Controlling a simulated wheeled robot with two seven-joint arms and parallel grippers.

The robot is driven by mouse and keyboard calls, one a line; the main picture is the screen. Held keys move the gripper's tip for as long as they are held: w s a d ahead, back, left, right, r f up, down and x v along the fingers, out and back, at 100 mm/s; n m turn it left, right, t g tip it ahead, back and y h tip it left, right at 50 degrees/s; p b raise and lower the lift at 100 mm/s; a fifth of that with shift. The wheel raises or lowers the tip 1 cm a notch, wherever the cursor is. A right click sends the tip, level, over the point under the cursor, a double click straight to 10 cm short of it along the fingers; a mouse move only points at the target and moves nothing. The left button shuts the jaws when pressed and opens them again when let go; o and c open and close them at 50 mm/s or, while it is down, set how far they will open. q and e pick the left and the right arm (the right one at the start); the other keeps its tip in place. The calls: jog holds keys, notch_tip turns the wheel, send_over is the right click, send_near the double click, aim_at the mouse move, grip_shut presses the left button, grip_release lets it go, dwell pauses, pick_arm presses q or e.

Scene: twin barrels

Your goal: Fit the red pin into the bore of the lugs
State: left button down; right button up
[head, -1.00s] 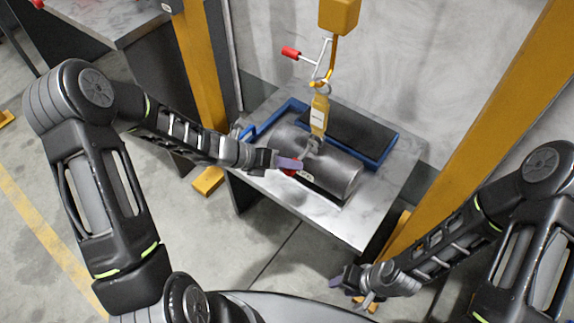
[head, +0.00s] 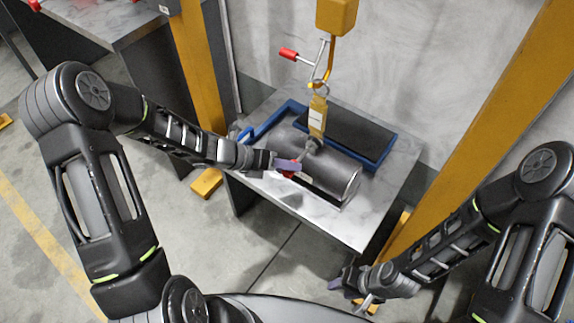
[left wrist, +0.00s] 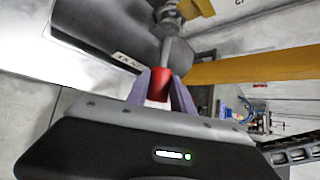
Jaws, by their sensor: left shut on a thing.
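The red pin (left wrist: 161,82) shows its red head between my left gripper's fingertips in the left wrist view. Its grey shank points away toward a grey fitting (left wrist: 170,16), which I take for the lugs. Whether the shank is inside the bore I cannot tell. In the head view my left gripper (head: 288,165) is shut on the pin, low over the grey barrel (head: 338,178). A little red shows beneath the fingers. The lug fitting (head: 311,146) sits just right of the fingertips, under a yellow link. My right gripper (head: 343,281) hangs away from the table; its opening is unclear.
A yellow hoist block (head: 338,14) hangs over the table (head: 330,220), with a red-handled piece (head: 289,54) at its side. A blue frame (head: 378,163) borders a dark recess behind the barrel. Yellow posts (head: 197,65) stand on both sides. The table's front right is clear.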

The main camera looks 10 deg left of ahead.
pick_arm(q)
jog(key=shift+b, duration=0.4)
dwell(0.7)
jog(key=shift+w+d, duration=0.45)
jog(key=shift+w, duration=0.7)
jog(key=shift+w+d, duration=0.45)
jog(key=shift+w, duration=0.7)
jog(key=shift+w+d, duration=0.45)
jog(key=shift+w, duration=0.7)
jog(key=c, duration=1)
grip_release()
jog(key=shift+c, duration=0.2)
jog(key=v, duration=0.8)
jog(key=shift+p, duration=0.35)
